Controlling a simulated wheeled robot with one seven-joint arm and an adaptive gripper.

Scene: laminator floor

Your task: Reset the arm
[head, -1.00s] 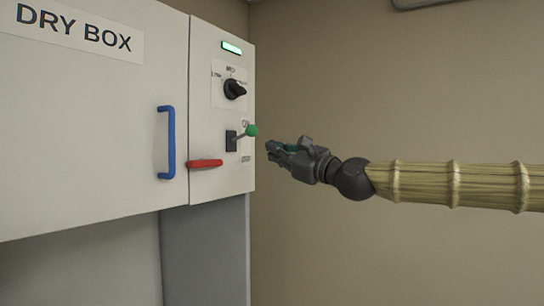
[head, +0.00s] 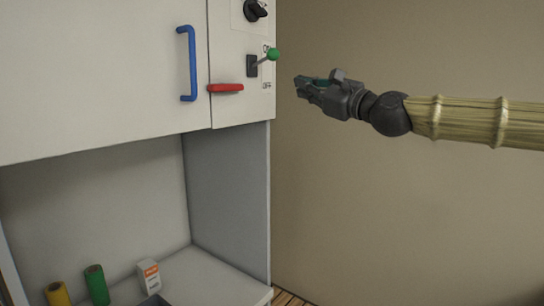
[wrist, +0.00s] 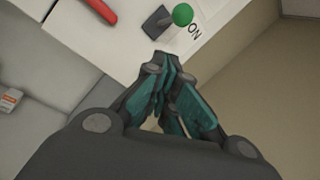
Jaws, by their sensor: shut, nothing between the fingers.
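My gripper (head: 300,88) is shut and empty, held in the air to the right of the dry box panel in the head view. In the wrist view the teal fingers of my gripper (wrist: 166,75) are together, with nothing between them. The panel carries a toggle lever with a green ball (head: 273,54), which sits left of and a little above my fingertips, apart from them. The green ball also shows in the wrist view (wrist: 182,14), beside an "ON" label.
The dry box door (head: 90,70) has a blue handle (head: 190,64). A red handle (head: 226,88) and a black knob (head: 256,10) are on the panel. Below, a shelf holds a yellow roll (head: 58,294), a green roll (head: 97,285) and a small white box (head: 149,276). Space right of the cabinet is clear.

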